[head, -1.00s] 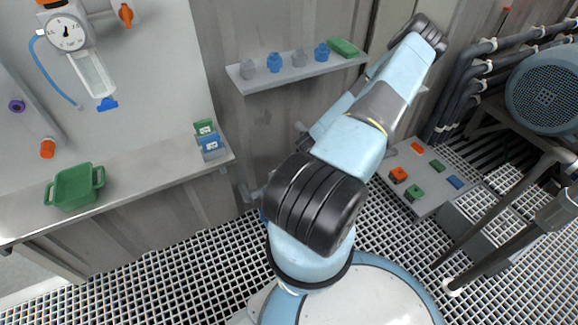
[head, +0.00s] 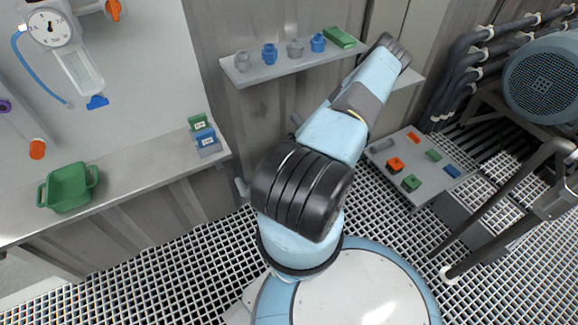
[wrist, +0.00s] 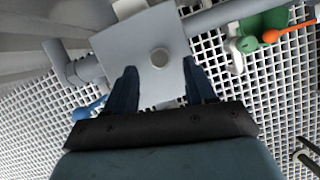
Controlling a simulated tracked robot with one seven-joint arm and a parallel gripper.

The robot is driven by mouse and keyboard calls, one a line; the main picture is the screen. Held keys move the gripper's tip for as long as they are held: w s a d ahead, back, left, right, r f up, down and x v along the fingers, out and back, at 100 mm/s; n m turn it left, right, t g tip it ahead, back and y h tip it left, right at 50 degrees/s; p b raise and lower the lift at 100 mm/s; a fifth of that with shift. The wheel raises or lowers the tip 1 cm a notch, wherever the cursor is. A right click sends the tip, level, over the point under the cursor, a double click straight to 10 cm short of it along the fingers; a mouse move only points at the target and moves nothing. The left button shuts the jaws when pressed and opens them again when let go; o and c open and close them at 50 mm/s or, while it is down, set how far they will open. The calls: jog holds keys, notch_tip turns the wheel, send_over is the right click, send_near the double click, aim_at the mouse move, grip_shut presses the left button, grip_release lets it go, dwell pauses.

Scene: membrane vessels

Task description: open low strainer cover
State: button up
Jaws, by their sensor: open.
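In the head view my arm hides the gripper and the strainer.
In the wrist view a green valve body (wrist: 262,27) with an orange lever lies right, and a blue handle (wrist: 90,110) left. In the head view a shelf (head: 285,66) with small vessels, a bench with a green tub (head: 68,188), and a low panel (head: 425,150) surround my arm. Railings stand right.

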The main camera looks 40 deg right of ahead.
jog(key=shift+x, duration=1.45)
jog(key=shift+c, duration=0.5)
grip_shut()
